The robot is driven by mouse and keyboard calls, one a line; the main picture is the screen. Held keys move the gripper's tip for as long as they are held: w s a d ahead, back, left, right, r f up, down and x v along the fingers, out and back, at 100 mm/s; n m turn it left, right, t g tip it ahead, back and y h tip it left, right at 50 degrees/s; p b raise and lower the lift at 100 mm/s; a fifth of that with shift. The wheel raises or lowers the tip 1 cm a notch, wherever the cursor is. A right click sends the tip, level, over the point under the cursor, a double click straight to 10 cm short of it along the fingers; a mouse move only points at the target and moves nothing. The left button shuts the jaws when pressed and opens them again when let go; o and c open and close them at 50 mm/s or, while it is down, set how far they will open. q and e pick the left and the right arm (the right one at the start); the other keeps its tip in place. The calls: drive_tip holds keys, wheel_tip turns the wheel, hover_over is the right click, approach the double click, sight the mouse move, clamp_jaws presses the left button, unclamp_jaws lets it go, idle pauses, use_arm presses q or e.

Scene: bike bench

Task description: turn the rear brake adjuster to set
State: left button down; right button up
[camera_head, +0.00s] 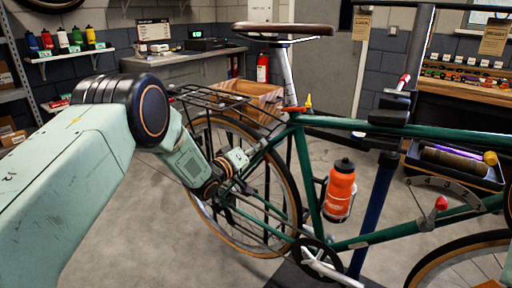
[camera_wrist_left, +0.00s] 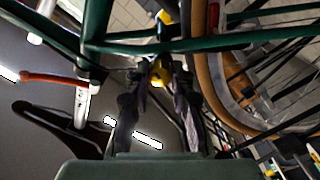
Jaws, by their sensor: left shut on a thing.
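The green bike (camera_head: 400,130) stands across the head view, its rear wheel (camera_head: 288,205) behind my left arm. My left gripper (camera_head: 258,148) reaches in from the left to the frame tubes by the rear wheel. In the left wrist view, its two dark fingers (camera_wrist_left: 159,82) are closed around a small yellow part (camera_wrist_left: 158,73), which looks like the rear brake adjuster, just below a green tube. The fingers partly cover it, and its turn angle cannot be read. In the head view the adjuster cannot be made out at the fingertips. My right gripper is not in view.
An orange bottle (camera_head: 340,188) sits on the frame. A rear rack (camera_head: 208,97) and wooden crate (camera_head: 250,95) are near my arm.

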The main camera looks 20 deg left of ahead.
use_arm(q)
drive_tip(key=n, duration=1)
drive_tip(key=shift+n+p, duration=0.3)
idle(0.4)
drive_tip(key=c, duration=1.2)
unclamp_jaws()
drive_tip(key=shift+o, duration=0.2)
drive_tip(key=v, duration=1.2)
